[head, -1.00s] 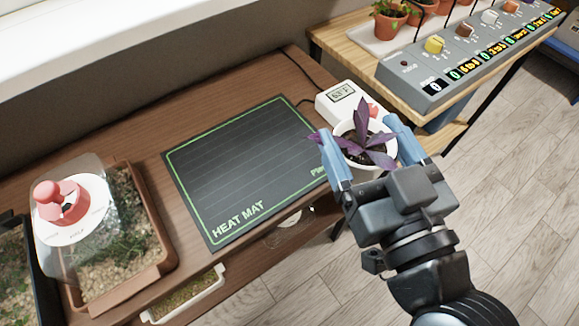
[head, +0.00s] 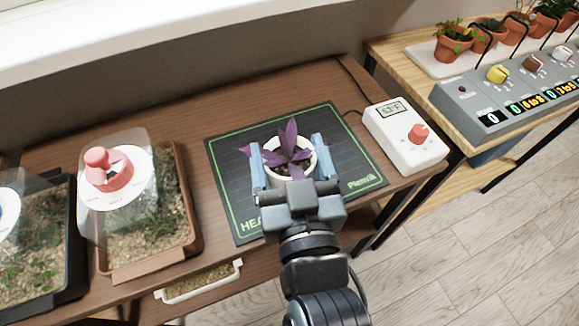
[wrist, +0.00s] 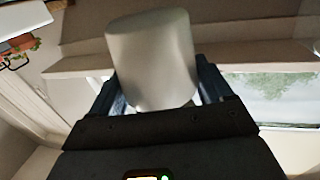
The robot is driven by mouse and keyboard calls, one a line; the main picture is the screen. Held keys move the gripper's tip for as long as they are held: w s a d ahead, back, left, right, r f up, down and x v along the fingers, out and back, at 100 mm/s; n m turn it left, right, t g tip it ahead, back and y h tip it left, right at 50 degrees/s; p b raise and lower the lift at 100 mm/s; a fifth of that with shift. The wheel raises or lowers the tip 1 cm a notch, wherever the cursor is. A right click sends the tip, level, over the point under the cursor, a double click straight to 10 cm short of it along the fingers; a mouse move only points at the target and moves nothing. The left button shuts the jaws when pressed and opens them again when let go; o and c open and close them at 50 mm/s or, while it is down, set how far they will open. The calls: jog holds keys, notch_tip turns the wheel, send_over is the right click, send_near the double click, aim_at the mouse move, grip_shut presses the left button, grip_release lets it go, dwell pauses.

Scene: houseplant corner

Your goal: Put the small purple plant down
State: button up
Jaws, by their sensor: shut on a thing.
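The small purple plant (head: 287,148) has dark purple pointed leaves and stands in a white pot (head: 283,170). My gripper (head: 290,165) is shut on the pot, with one blue finger on each side. In the head view the pot is over the black heat mat (head: 353,180) with its green border; whether it touches the mat is hidden. In the wrist view the pale pot (wrist: 152,62) fills the space between the fingers, and no leaves show there.
A white controller with a red knob (head: 405,137) stands right of the mat. A terrarium tray with a clear lid and pink knob (head: 108,170) stands to the left. A wooden bench at right holds a grey dial panel (head: 505,100) and several terracotta pots (head: 455,42).

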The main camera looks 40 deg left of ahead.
aim_at(289, 174)
jog(key=shift+f+b, duration=0.5)
jog(key=shift+f, duration=1.4)
jog(key=shift+f, duration=0.2)
jog(key=o, duration=1.1)
jog(key=shift+r, duration=0.1)
jog(key=shift+r, duration=0.1)
jog(key=b+v, duration=0.1)
jog(key=v, duration=1.1)
